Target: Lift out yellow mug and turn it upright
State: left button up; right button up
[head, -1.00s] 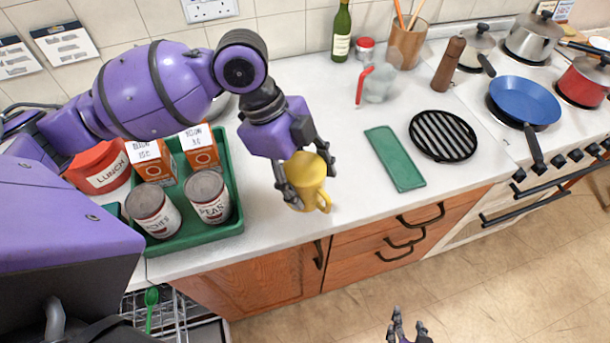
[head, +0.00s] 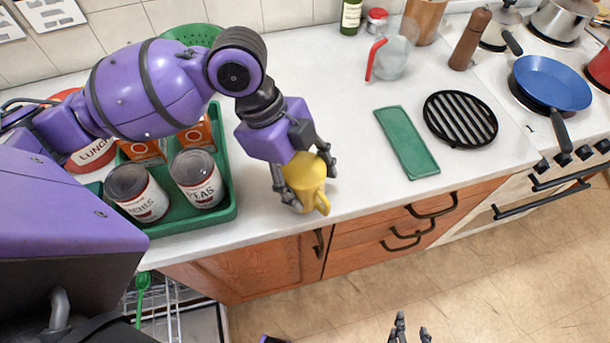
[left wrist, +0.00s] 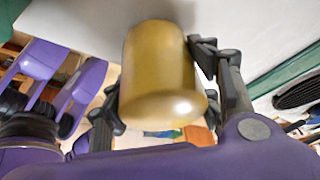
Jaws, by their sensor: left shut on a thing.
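The yellow mug (head: 304,171) is between the fingers of my left gripper (head: 309,185), near the front edge of the counter. The gripper is shut on it, with fingers on opposite sides. Its handle points down and to the right in the head view. In the left wrist view the mug (left wrist: 160,75) shows as a smooth cylinder between the two fingers. No open rim is clearly visible, and I cannot tell whether it touches the counter. My right gripper (head: 411,330) is at the bottom edge of the head view, empty, with its fingers apart.
A green tray (head: 222,212) with cans and cartons stands left of the mug. A pulled-out wire rack (head: 175,300) is below the counter at lower left. A green mat (head: 408,142) and black trivet (head: 460,119) lie to the right. Counter between mug and mat is clear.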

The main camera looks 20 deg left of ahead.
jog(key=shift+s, duration=0.1)
pick_arm(q)
jog(key=shift+f, duration=0.25)
pick_arm(e)
jog(key=shift+s+f, duration=0.3)
pick_arm(q)
jog(key=shift+f, duration=0.2)
jog(key=o, duration=1.5)
jog(key=v, duration=1.2)
